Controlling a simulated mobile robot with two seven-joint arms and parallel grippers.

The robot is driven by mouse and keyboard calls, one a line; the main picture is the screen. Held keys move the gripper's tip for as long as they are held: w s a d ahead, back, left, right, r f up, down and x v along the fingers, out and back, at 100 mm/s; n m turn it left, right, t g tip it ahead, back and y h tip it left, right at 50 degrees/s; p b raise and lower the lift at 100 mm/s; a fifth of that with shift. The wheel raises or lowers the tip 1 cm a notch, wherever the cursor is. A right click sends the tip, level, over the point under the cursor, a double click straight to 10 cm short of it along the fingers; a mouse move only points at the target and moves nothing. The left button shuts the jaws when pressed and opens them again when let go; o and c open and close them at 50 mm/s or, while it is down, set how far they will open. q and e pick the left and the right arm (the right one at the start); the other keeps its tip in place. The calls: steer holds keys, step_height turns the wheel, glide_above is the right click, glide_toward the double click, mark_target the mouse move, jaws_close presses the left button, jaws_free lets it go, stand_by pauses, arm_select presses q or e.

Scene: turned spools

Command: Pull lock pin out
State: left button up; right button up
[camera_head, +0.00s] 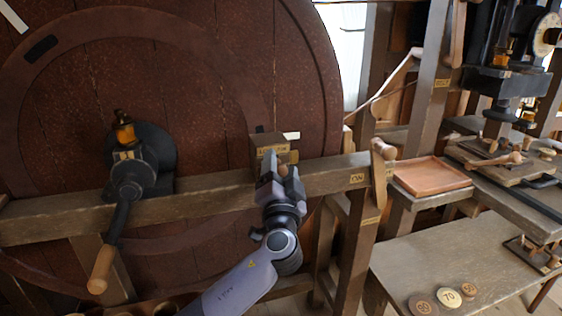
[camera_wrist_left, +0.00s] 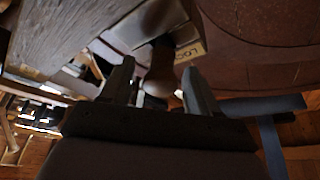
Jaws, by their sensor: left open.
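The lock pin's pale wooden knob (camera_wrist_left: 160,78) shows in the left wrist view, below a block with a tan label (camera_wrist_left: 189,51) that begins "LOC". In the head view the knob (camera_head: 283,170) is small and partly hidden by my left gripper (camera_head: 280,175). The labelled block (camera_head: 266,145) sits on the wooden beam in front of the big wheel. My left gripper is open, with one finger on each side of the knob (camera_wrist_left: 157,82). I cannot tell whether a finger touches it. The pin's shaft is not clearly visible. My right gripper is not in view.
A large dark red-brown wheel (camera_head: 200,90) stands behind the beam (camera_head: 225,196). A black crank with a wooden handle (camera_head: 102,268) is at left. A wooden lever (camera_head: 379,175) stands right of the gripper. A shallow tray (camera_head: 432,177) and a bench (camera_head: 450,262) with round discs are at right.

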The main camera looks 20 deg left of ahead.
arm_select(q)
steer(key=shift+w+a+r, duration=0.15)
steer(key=shift+w+a, duration=0.05)
steer(key=shift+w, duration=0.4)
jaws_close()
steer(key=shift+s+d+b, duration=0.2)
steer(key=shift+s+d, duration=0.3)
steer(key=shift+s, duration=0.15)
steer(key=shift+s+d+b, duration=0.2)
steer(key=shift+s+d, duration=0.25)
steer(key=shift+s, duration=0.2)
jaws_free()
steer(key=shift+s, duration=0.2)
